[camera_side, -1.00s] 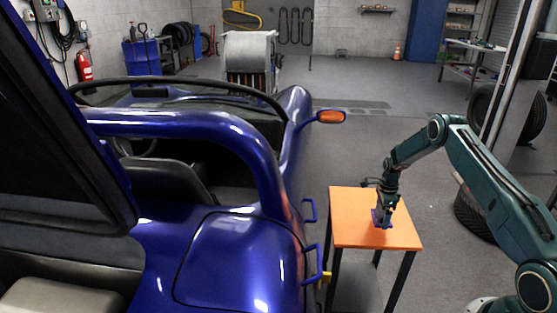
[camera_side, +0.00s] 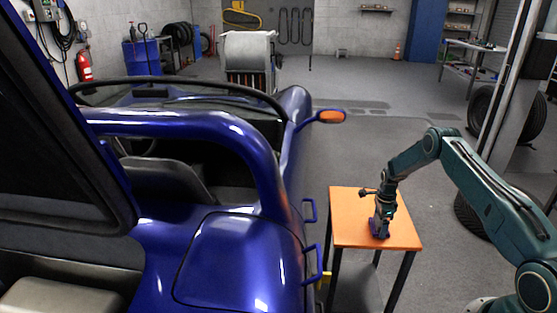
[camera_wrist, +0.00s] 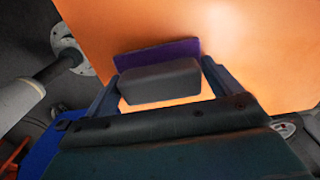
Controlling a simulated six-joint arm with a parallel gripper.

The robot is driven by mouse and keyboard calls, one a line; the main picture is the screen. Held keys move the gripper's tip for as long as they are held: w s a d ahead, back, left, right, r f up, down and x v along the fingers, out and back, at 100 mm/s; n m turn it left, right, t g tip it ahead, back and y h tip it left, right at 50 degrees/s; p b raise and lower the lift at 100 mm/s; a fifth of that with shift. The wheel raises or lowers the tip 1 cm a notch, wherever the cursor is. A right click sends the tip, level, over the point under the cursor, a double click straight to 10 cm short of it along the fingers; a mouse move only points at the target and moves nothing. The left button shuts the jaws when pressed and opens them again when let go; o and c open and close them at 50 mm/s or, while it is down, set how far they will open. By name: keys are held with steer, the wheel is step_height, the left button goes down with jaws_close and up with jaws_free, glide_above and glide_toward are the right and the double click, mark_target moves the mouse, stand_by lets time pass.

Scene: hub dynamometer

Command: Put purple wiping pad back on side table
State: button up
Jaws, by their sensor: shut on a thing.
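The purple wiping pad (camera_side: 378,229) is at the orange top of the side table (camera_side: 350,210), toward its front middle. In the wrist view the pad (camera_wrist: 158,53) shows as a purple strip with a dark grey block (camera_wrist: 160,83) in front of it, over the orange top (camera_wrist: 250,50). My gripper (camera_side: 381,222) points down over the table and is shut on the grey block of the pad. In the wrist view the fingers of my gripper (camera_wrist: 160,85) stand at either side of the block. The pad's underside is hidden, so I cannot tell whether it touches the table.
A blue open car (camera_side: 240,260) stands just left of the table, with blue handles (camera_side: 312,265) on its side close to the table's left edge. A tyre (camera_side: 470,217) lies behind my arm.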

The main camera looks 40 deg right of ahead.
steer(key=shift+f, duration=0.1)
steer(key=o, duration=0.7)
step_height(320, 180, up, 12)
steer(key=shift+w+r, duration=0.1)
stand_by(0.3)
stand_by(0.5)
